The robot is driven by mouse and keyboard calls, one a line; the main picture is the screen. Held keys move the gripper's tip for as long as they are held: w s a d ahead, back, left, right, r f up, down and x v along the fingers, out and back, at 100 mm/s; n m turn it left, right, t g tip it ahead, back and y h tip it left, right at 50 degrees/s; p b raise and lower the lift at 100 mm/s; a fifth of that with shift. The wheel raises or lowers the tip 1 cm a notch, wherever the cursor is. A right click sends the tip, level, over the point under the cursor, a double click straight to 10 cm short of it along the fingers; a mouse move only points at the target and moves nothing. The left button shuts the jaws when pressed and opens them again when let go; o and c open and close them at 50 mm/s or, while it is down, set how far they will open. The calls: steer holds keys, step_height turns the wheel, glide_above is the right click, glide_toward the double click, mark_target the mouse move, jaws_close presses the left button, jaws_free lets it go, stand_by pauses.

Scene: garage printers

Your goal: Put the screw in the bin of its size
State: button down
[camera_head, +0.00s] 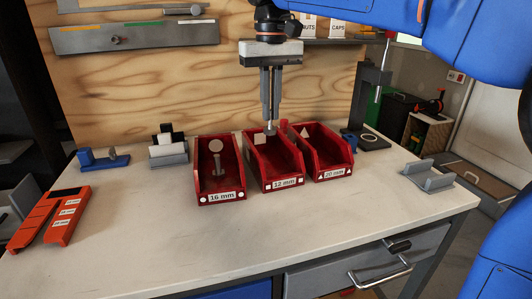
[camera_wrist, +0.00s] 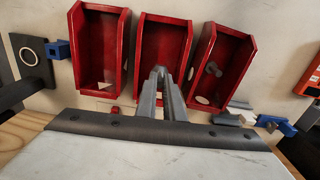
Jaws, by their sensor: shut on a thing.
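My gripper (camera_head: 270,121) points down over the middle red bin, labelled 12 mm (camera_head: 274,179). It is shut on a small grey screw (camera_head: 270,131), of which only a bit shows below the fingertips. The fingers also show in the wrist view (camera_wrist: 160,72), where the held screw is hard to make out. The left bin, labelled 16 mm (camera_head: 205,180), has another grey screw (camera_head: 217,166) inside; that one also shows in the wrist view (camera_wrist: 213,69). The right bin, labelled 20 mm (camera_head: 345,155), shows no screw.
An orange gauge block (camera_head: 68,218) with size labels lies at the table's left. A grey holder (camera_head: 168,151) and a blue item (camera_head: 104,158) stand left of the bins. A dark stand (camera_head: 371,105) and a grey cradle (camera_head: 428,176) are at right. The front of the table is clear.

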mark_target(270, 134)
steer(key=shift+f, duration=4.65)
steer(key=shift+f, duration=0.15)
steer(key=c, duration=1.9)
jaws_free()
steer(key=shift+o, duration=0.2)
step_height(270, 134, up, 12)
steer(key=shift+r, duration=0.15)
